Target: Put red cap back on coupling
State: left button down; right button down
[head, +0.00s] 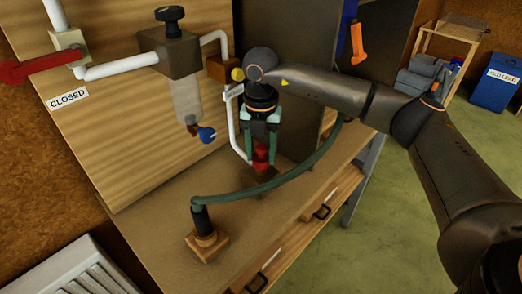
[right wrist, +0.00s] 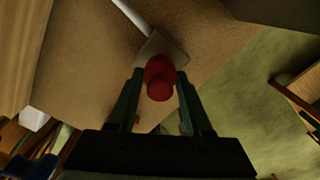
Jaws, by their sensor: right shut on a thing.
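My right gripper (head: 262,160) points down over the bench, its fingers shut on the red cap (head: 261,154). In the right wrist view the red cap (right wrist: 159,78) sits between the fingertips of the right gripper (right wrist: 160,85). Just beyond the cap is a pale square block (right wrist: 160,48) where a white pipe (right wrist: 131,15) ends; it looks like the coupling. In the head view a small brown block (head: 267,176) shows just below the cap, mostly hidden. I cannot tell whether cap and block touch. My left gripper is not in view.
A green hose (head: 275,180) arcs across the bench from a wooden-based post (head: 207,243). A white pipe (head: 233,125) runs down beside my right gripper. A filter bowl with a blue knob (head: 207,134) and a red lever (head: 30,70) over a CLOSED label are left.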

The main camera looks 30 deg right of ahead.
aim_at(261, 147)
jog(key=shift+f+b, duration=0.45)
jog(key=shift+f, duration=0.35)
jog(key=shift+c, duration=1.2)
grip_release()
jog(key=shift+r, duration=0.1)
notch_tip(261, 147, up, 12)
jog(key=shift+r+b, duration=0.2)
jog(key=shift+b, duration=0.2)
